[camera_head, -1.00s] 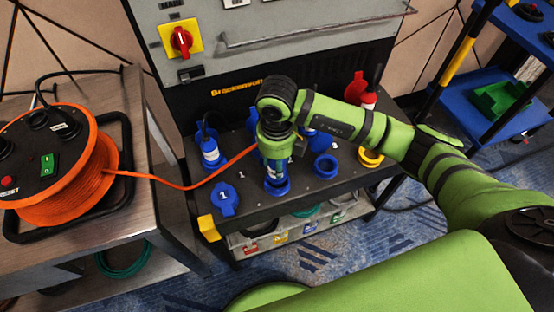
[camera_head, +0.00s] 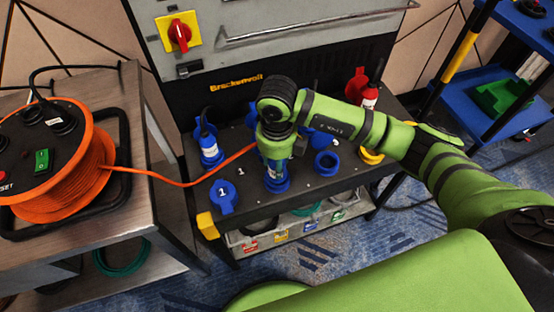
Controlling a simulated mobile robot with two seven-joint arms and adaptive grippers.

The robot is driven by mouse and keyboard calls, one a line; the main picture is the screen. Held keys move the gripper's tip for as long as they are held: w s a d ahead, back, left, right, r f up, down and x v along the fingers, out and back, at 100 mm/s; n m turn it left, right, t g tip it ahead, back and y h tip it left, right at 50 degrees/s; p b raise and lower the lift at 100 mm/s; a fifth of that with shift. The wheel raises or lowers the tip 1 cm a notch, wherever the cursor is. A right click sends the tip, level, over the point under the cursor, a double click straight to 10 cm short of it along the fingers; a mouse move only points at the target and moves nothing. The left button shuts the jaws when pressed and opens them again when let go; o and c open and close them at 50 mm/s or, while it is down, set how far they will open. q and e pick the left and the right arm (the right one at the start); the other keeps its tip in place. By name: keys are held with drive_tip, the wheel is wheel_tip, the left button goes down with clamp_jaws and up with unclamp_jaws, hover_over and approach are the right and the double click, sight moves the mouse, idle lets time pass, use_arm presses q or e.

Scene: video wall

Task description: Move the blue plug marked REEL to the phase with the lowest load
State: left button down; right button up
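The blue plug on the orange cable (camera_head: 222,165) is at my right gripper (camera_head: 275,155), which points down over the front row of sockets. The fingers seem closed around the plug; the fingertips are partly hidden. The plug's lower end (camera_head: 276,182) is at a blue socket in the middle of the panel; I cannot tell how deep it sits. Its REEL marking is not readable. A blue socket lid marked 1 (camera_head: 223,196) is to its left, and an open blue socket (camera_head: 326,162) to its right. My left gripper is not in view.
Another blue plug (camera_head: 209,148) with a black cable stands behind left. A red plug (camera_head: 369,97) and a yellow ring (camera_head: 371,156) are at right. The orange cable reel (camera_head: 62,170) sits on the left table. A grey cabinet with a red switch (camera_head: 180,34) rises behind.

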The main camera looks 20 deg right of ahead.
drive_tip(key=shift+f, duration=0.25)
drive_tip(key=o, duration=1.8)
drive_tip(key=shift+r+p, duration=2)
drive_tip(key=shift+r, duration=1.05)
drive_tip(key=shift+f, duration=0.1)
